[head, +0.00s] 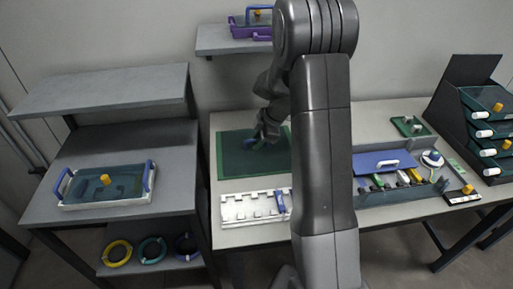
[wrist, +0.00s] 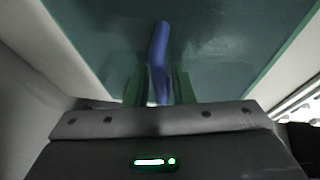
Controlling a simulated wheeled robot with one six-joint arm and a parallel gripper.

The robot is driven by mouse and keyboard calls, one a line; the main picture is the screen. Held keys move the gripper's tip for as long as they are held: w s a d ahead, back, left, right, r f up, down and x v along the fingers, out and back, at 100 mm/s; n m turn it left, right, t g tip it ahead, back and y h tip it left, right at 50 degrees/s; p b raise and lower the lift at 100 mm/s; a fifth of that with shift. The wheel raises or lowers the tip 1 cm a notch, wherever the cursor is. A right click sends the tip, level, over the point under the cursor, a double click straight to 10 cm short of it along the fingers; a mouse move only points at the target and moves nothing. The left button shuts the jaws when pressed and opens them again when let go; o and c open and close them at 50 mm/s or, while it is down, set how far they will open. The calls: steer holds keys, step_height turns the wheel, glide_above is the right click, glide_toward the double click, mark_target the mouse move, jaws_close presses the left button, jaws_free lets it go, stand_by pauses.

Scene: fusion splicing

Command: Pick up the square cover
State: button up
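My gripper (head: 262,138) is over the dark green mat (head: 229,148), left of my upright arm link. Its green fingers (wrist: 160,88) are closed on both sides of a narrow, bent blue piece (wrist: 159,45). The blue piece points away from the gripper over the mat, and its end between the fingers is partly hidden. It also shows as a small blue shape in the head view (head: 250,143). No part is clearly a square cover; a flat blue lid with a white handle (head: 366,159) lies on the organiser at right.
A white slotted tray (head: 238,207) lies in front of the mat. A clear-topped tray with blue handles (head: 105,203) is on the left bench. A drawer rack (head: 482,132) stands far right. A small green tray (head: 410,126) is at back right. A shelf (head: 218,40) hangs behind.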

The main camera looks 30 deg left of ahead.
jaws_close()
steer(key=shift+r, duration=0.1)
